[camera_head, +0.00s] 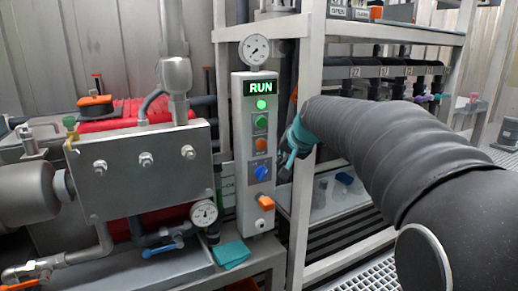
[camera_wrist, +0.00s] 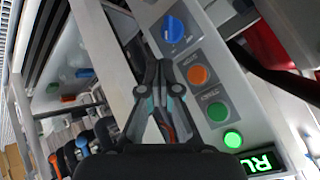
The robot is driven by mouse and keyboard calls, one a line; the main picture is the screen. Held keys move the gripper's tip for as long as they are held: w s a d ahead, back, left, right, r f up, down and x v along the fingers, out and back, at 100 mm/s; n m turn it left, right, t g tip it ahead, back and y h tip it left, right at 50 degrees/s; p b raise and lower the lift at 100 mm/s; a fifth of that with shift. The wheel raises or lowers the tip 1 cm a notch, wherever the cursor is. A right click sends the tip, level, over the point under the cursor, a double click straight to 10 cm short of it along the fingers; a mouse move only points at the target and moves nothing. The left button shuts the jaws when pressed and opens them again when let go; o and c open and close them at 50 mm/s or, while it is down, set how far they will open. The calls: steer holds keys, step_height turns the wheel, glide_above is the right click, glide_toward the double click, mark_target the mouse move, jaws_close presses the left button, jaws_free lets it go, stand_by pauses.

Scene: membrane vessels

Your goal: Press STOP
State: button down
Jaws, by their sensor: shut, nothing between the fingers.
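The narrow grey control panel (camera_head: 246,150) stands upright in the head view. Its display (camera_head: 260,87) reads RUN in green, above a lit green lamp (camera_head: 261,104). Below come a green button (camera_head: 261,121), an orange button (camera_head: 261,145) and a blue knob (camera_head: 261,172). My gripper (camera_head: 288,165) is shut and empty, just right of the panel. In the wrist view its fingertips (camera_wrist: 160,66) appear beside the orange button (camera_wrist: 198,75), below the blue knob (camera_wrist: 173,29). Contact is not visible.
A steel box with pipes (camera_head: 145,170) fills the left. A shelf frame (camera_head: 303,190) stands close behind my gripper.

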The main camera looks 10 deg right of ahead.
mark_target(262, 150)
stand_by(0.3)
steer(key=w+a+p, duration=0.2)
steer(key=w+p, duration=0.2)
steer(key=w, duration=0.4)
steer(key=shift+w+a+p, duration=0.15)
steer(key=shift+a+p, duration=0.2)
steer(key=shift+a, duration=0.05)
steer(key=shift+w, duration=0.15)
stand_by(1.2)
steer(key=shift+w+a, duration=0.1)
steer(key=shift+w, duration=0.15)
steer(key=shift+w+a+p, duration=0.15)
steer(key=shift+w+p, duration=0.25)
steer(key=shift+p, duration=0.1)
stand_by(0.7)
steer(key=shift+s, duration=0.1)
steer(key=shift+s+d+b, duration=0.3)
steer(key=shift+s+b, duration=0.25)
steer(key=shift+s, duration=0.15)
